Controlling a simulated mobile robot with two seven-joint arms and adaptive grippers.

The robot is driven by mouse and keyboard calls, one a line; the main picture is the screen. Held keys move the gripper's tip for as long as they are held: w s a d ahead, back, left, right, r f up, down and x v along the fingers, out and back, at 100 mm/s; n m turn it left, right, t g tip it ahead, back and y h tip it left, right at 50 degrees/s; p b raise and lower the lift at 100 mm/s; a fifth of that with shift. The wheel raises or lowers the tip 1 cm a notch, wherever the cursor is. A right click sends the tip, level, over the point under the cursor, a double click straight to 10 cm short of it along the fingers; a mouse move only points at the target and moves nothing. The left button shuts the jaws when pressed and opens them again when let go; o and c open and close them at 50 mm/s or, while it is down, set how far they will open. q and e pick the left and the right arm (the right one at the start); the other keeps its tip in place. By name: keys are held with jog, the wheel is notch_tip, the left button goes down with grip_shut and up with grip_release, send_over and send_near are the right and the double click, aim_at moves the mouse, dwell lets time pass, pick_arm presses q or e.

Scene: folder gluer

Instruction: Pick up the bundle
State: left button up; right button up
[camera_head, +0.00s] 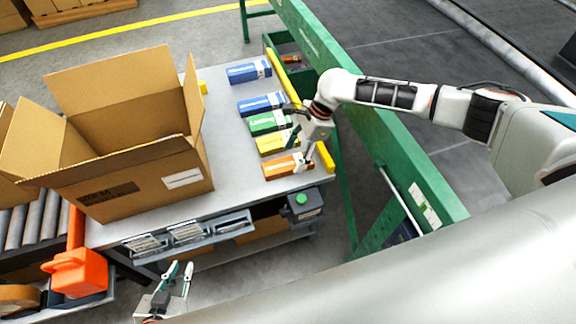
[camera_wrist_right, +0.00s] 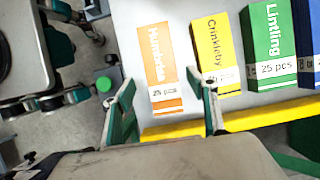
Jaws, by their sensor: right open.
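Flat carton bundles lie in a column on the grey table (camera_head: 225,187): an orange one (camera_head: 284,167), a yellow one (camera_head: 272,144), a green one (camera_head: 265,122) and two blue ones (camera_head: 258,103). My right gripper (camera_wrist_right: 166,98) is open and empty. In the right wrist view its fingers frame the near end of the orange bundle (camera_wrist_right: 160,65), labelled "25 pcs"; the yellow bundle (camera_wrist_right: 215,50) is beside the right finger. Whether the fingers touch the orange bundle I cannot tell. My left gripper (camera_head: 180,268) is open and empty in front of the table.
A large open cardboard box (camera_head: 140,185) stands on the table's left. A yellow rail (camera_head: 325,157) edges the table's right side, with the green machine frame (camera_head: 400,160) beyond. An orange tape dispenser (camera_head: 78,272) stands at lower left. A box with a green button (camera_head: 302,203) is at the front edge.

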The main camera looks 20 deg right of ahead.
aim_at(289, 163)
jog(key=b+x, duration=0.1)
jog(key=x, duration=0.2)
jog(key=shift+w+a+f, duration=0.1)
jog(key=shift+a+f, duration=0.15)
jog(key=shift+a, duration=0.05)
jog(key=shift+r, duration=0.1)
jog(key=c, duration=1.3)
